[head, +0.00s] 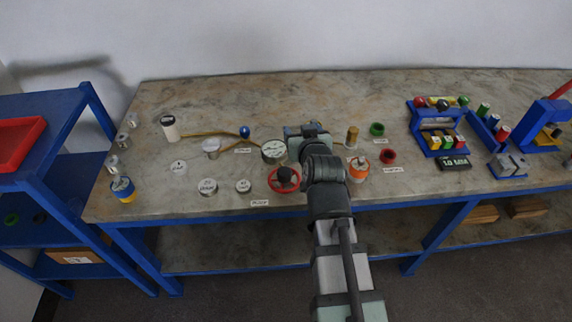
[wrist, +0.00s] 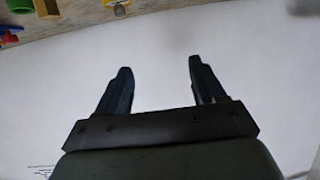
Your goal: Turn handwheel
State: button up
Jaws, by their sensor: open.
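A red handwheel (head: 284,180) with a dark hub lies near the front edge of the table, just left of my arm in the head view. My gripper shows in the wrist view (wrist: 157,90) with its two dark fingers apart and nothing between them. In the head view my arm reaches over the table right of the handwheel, and its own links hide the fingers. The handwheel does not show in the wrist view, which mostly faces a pale, plain surface.
A round gauge (head: 274,151) stands behind the handwheel. An orange-and-white vessel (head: 358,169) and a red ring (head: 388,156) lie right of my arm. A blue rack (head: 437,130) stands farther right. The table (head: 230,100) is clear toward the back.

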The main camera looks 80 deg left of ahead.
jog(key=w+a+r, duration=0.4)
jog(key=a+r, duration=0.1)
jog(key=a, duration=0.1)
jog(key=n+g+h, duration=0.4)
jog(key=n+h, duration=1.1)
jog(key=n, duration=0.4)
send_near(286, 170)
jog(key=shift+t, duration=0.3)
jog(key=x, duration=0.9)
jog(key=shift+s+d+f, duration=0.1)
jog(key=shift+s+f, duration=0.05)
jog(key=shift+s, duration=0.25)
